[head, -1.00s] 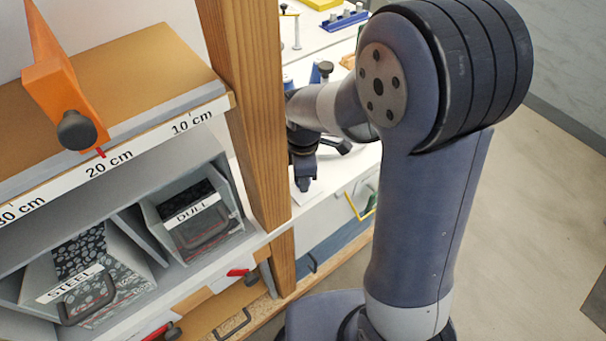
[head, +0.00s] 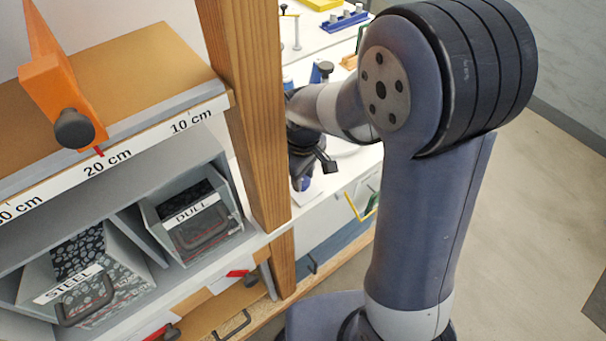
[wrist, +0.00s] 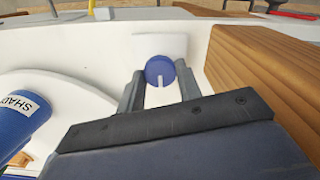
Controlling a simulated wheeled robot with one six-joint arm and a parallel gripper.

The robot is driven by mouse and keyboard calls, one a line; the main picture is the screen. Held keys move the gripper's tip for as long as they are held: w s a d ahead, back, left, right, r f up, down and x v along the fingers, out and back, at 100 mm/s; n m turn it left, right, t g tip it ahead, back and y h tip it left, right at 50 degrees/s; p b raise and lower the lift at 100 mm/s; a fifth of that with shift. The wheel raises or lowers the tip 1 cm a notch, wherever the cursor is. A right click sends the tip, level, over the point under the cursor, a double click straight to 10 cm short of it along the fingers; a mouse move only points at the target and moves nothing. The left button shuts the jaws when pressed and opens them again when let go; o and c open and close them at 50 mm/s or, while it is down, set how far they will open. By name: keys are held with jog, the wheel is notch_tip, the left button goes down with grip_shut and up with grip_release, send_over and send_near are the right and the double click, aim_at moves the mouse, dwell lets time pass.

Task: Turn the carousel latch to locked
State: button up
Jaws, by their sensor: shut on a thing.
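The carousel latch appears to be the round blue knob (wrist: 159,69) with a white pointer line, in front of a white plate in the wrist view. The line runs from the knob's middle down toward my gripper in the picture. My gripper (wrist: 161,78) has one finger on each side of the knob and is shut on it. No lock marking is readable.
A wooden post (head: 245,110) stands close left of my arm. A blue cylinder labelled SHADY (wrist: 22,112) is left of my gripper, and a wooden block (wrist: 262,70) is right. Shelf bins marked STEEL (head: 70,285) and DULL (head: 195,210) stand at left. Floor at right is open.

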aim_at(303, 180)
dwell(0.4)
jog(key=o, duration=1)
jog(key=shift+c, duration=0.2)
notch_tip(303, 180, up, 11)
jog(key=shift+f, duration=0.15)
notch_tip(303, 180, down, 11)
jog(key=shift+r, duration=0.1)
dwell(0.4)
